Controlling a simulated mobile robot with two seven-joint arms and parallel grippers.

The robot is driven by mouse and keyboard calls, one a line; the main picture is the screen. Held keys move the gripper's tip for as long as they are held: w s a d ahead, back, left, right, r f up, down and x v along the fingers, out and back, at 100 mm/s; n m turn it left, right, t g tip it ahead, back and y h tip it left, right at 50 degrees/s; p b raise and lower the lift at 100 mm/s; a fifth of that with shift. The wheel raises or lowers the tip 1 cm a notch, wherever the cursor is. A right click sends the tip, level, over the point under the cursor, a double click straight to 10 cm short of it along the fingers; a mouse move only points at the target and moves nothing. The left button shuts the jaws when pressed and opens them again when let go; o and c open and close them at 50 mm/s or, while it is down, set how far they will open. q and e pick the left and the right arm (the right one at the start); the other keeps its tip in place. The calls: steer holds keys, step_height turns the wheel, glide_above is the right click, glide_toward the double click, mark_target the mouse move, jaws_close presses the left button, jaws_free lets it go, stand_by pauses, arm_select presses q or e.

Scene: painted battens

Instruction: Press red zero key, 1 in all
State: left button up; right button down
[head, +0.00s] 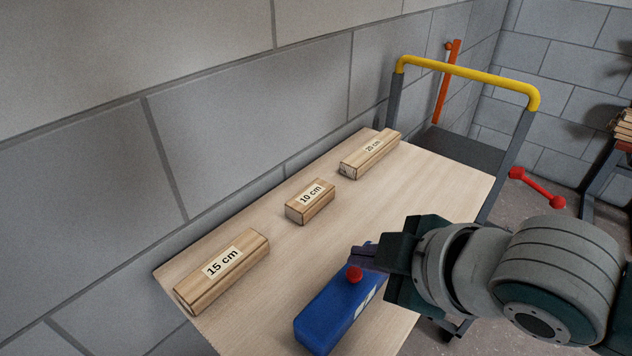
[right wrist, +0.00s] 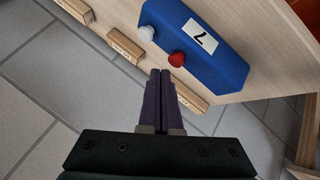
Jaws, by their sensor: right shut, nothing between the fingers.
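A blue box (head: 322,318) lies on the wooden table top, with a red key (head: 354,273) standing up from it and a white display, partly hidden by my arm. In the right wrist view the blue box (right wrist: 226,62) shows the red key (right wrist: 177,58), a light grey key (right wrist: 147,33) and the display (right wrist: 200,36), which reads 7. My right gripper (head: 358,255) is shut and empty, its dark fingertips close to the red key. In the right wrist view the fingertips (right wrist: 165,73) end just short of the red key; I cannot tell whether they touch. My left gripper is out of view.
Wooden battens labelled 15 cm (head: 222,270), 10 cm (head: 311,202) and 25 cm (head: 371,153) lie along the wall side of the table (head: 270,222). A yellow-topped cart handle (head: 468,73) rises behind the table's far end. A block wall borders the left side.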

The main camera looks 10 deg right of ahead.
stand_by(0.8)
steer(key=shift+f, duration=0.15)
steer(key=shift+f, duration=0.25)
steer(key=shift+f, duration=0.1)
steer(key=shift+f+b, duration=0.45)
steer(key=shift+b, duration=0.05)
stand_by(0.5)
steer(key=shift+r, duration=0.1)
steer(key=shift+r+p, duration=0.85)
steer(key=shift+p, duration=0.25)
